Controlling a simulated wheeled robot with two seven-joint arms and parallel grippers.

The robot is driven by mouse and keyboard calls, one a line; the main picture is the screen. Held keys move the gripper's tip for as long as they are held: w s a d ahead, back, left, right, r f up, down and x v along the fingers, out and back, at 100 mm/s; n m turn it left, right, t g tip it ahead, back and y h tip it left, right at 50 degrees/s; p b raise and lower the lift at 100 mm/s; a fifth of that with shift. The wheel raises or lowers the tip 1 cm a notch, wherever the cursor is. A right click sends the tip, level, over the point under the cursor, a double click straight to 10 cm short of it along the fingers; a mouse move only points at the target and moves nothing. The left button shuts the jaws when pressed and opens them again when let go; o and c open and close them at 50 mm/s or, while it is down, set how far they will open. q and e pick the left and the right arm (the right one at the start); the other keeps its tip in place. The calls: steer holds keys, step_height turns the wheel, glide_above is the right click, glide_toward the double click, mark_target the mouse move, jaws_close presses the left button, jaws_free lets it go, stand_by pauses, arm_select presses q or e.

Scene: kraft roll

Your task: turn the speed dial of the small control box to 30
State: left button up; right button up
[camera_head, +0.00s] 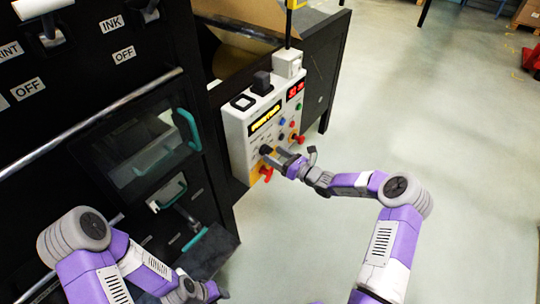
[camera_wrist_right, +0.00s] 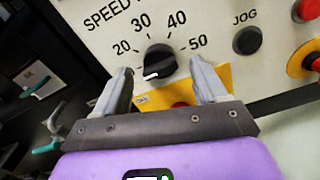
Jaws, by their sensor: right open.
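The small control box (camera_head: 238,130) is white and is fixed to the dark machine in the head view. Its speed dial (camera_wrist_right: 158,62) is a black knob in the right wrist view, with 20, 30, 40 and 50 printed around it. The knob's white mark is on its lower left side, away from the 30. My right gripper (camera_wrist_right: 163,88) is open, its fingers reaching toward the panel on either side of the dial's lower part; contact cannot be told. In the head view my right gripper (camera_head: 283,160) is at the box's lower front. My left gripper (camera_head: 205,291) is low, its fingers unclear.
A black JOG button (camera_wrist_right: 247,40) and red buttons (camera_wrist_right: 308,10) sit right of the dial. A red knob (camera_head: 266,172) on yellow is below it. Dark cabinets with teal handles (camera_head: 188,130) stand left.

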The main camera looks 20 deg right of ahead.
mark_target(266, 151)
steer(key=shift+b+x, duration=0.35)
steer(key=shift+x, duration=1.15)
steer(key=shift+s, duration=0.1)
steer(key=c, duration=1)
steer(key=shift+m+p, duration=1.8)
steer(key=m+p, duration=0.2)
steer(key=m, duration=0.1)
steer(key=shift+m, duration=0.3)
steer(key=m+p, duration=0.1)
steer(key=m, duration=0.1)
steer(key=shift+f+m, duration=0.1)
steer(key=shift+m, duration=0.2)
steer(key=m, duration=0.2)
steer(key=shift+f+m+p, duration=0.1)
steer(key=shift+m+p, duration=0.2)
steer(key=shift+m, duration=0.1)
steer(key=m, duration=0.5)
steer(key=shift+f, duration=0.1)
steer(key=shift+p, duration=0.3)
